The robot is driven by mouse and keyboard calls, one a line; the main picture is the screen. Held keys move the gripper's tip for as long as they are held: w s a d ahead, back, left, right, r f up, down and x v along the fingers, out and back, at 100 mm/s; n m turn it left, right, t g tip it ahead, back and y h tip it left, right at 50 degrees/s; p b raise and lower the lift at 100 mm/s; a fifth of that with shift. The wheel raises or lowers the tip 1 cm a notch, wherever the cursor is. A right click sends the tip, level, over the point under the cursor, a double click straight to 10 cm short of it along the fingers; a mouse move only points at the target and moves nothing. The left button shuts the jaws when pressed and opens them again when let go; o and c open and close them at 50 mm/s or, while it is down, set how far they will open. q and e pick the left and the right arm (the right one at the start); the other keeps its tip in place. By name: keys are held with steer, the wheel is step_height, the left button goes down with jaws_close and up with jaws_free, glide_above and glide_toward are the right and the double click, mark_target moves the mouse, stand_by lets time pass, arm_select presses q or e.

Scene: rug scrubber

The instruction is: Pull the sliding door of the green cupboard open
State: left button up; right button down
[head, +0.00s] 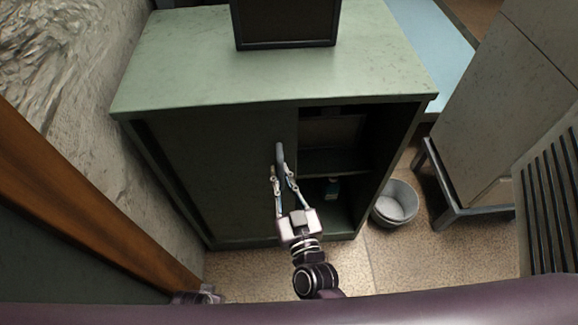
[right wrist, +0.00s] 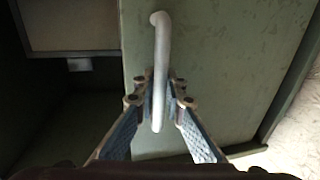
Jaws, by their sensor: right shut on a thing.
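The green cupboard (head: 180,60) stands ahead of me in the head view. Its dark green sliding door (head: 215,170) covers the left part of the front, and the right part is open onto a shelf. The door also shows in the right wrist view (right wrist: 225,60). A grey upright bar handle (head: 280,152) sits near the door's right edge; it also shows in the right wrist view (right wrist: 160,45). My right gripper (head: 281,174) is shut on the handle, with one finger on each side of it.
A dark box (head: 285,25) stands on the cupboard top. A grey bucket (head: 396,203) stands on the floor right of the cupboard, near a metal stand (head: 450,190). A brown wooden beam (head: 90,200) runs along the left.

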arm_select(q)
steer(key=shift+s+a+f, duration=0.1)
steer(key=shift+a+f, duration=0.05)
steer(key=shift+f, duration=0.2)
arm_select(e)
steer(key=shift+a, duration=0.35)
steer(key=c, duration=2)
jaws_free()
steer(key=shift+s+d, duration=0.1)
steer(key=shift+s, duration=0.2)
steer(key=v, duration=1.1)
steer(key=shift+s+d, duration=0.1)
steer(key=shift+s, duration=0.1)
